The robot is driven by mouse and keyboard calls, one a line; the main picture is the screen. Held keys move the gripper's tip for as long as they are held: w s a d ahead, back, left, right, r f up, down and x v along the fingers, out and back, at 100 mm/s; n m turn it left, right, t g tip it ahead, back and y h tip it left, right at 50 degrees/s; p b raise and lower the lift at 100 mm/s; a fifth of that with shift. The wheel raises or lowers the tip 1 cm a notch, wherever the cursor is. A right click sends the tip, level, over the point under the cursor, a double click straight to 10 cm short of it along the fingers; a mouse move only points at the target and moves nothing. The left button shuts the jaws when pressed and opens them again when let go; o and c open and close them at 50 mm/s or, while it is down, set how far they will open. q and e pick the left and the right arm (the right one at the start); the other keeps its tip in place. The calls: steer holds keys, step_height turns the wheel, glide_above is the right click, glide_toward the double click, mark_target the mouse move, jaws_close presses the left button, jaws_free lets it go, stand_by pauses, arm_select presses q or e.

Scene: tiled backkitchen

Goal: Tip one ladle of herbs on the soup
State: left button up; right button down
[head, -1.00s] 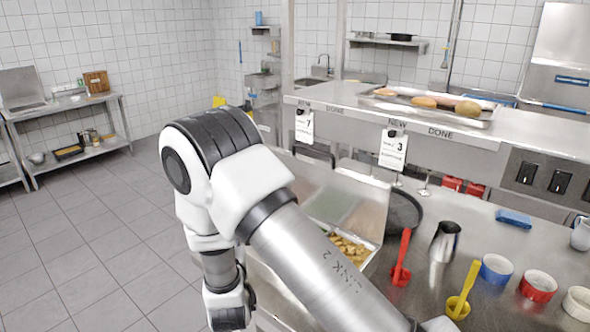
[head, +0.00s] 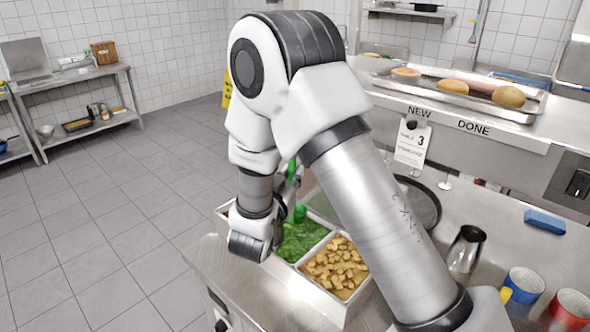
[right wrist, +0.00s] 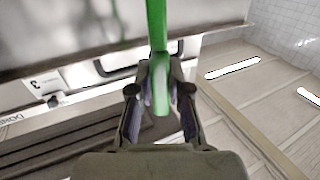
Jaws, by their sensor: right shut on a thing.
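A steel pan of green herbs (head: 304,241) sits at the counter's left end, partly hidden by my right arm. A green ladle (head: 299,212) stands upright over the herbs; its handle (right wrist: 157,30) also shows in the right wrist view. My right gripper (right wrist: 160,100) is shut on this handle. In the head view the jaws are mostly hidden behind my own wrist. Whether the ladle's bowl touches or holds herbs cannot be told. No soup can be made out. My left gripper is not in view.
A pan of croutons (head: 338,266) adjoins the herbs. A shelf with a food tray (head: 450,92) overhangs the back.

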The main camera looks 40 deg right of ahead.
steer(key=b, duration=0.4)
glide_above(299, 216)
steer(key=w, duration=0.2)
steer(key=f, duration=0.6)
steer(key=shift+s+a+f, duration=0.15)
steer(key=shift+s+a, duration=0.1)
steer(key=shift+a, duration=0.15)
steer(key=f+b, duration=0.3)
steer(key=shift+s+a+f, duration=0.2)
steer(key=shift+a+f, duration=0.15)
steer(key=shift+w+d+f, duration=0.15)
steer(key=shift+f, duration=0.25)
steer(key=shift+r, duration=0.1)
